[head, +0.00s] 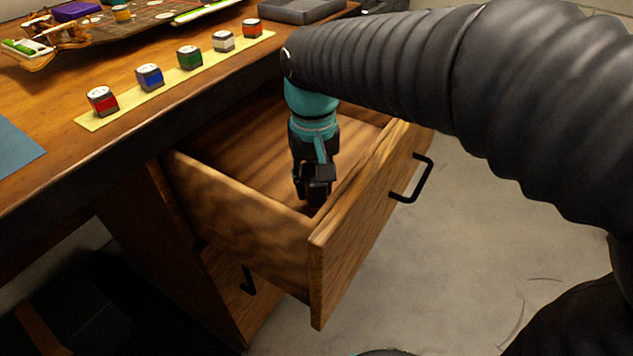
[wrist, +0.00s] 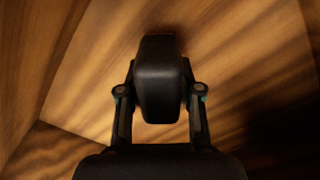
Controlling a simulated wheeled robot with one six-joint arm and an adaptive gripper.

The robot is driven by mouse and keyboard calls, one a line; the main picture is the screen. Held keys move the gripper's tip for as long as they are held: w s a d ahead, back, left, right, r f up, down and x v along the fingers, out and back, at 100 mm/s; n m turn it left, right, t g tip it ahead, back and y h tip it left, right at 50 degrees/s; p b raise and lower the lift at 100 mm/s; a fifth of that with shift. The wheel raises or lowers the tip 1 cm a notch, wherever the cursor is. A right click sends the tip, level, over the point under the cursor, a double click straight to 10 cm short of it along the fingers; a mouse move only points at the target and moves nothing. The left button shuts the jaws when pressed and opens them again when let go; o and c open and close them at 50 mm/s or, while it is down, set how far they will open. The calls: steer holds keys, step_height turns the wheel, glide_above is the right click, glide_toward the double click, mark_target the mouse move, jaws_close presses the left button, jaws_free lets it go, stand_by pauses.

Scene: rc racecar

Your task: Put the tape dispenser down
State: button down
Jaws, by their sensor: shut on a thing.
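My gripper (head: 314,190) reaches down into the open wooden drawer (head: 240,205), close to its front panel. In the wrist view my gripper (wrist: 160,100) is shut on a dark, rounded block, the tape dispenser (wrist: 162,80), with one finger on each side. The drawer's wooden floor and walls show around it. In the head view the dispenser is a small dark shape that I cannot clearly tell from the fingers. Whether it touches the drawer floor cannot be told.
The desk (head: 130,140) above the drawer holds a yellow strip (head: 175,82) with several coloured blocks, and a grey tray (head: 290,10) at the back. The drawer's front panel (head: 365,215) with a black handle (head: 415,180) stands beside my gripper. The rest of the visible drawer floor is bare.

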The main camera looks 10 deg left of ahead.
mark_target(314, 196)
steer(key=shift+f, duration=1.55)
steer(key=shift+f, duration=0.15)
steer(key=c, duration=0.8)
jaws_free()
steer(key=shift+o, duration=0.2)
step_height(314, 196, up, 12)
steer(key=shift+r+p, duration=0.2)
steer(key=shift+p, duration=0.35)
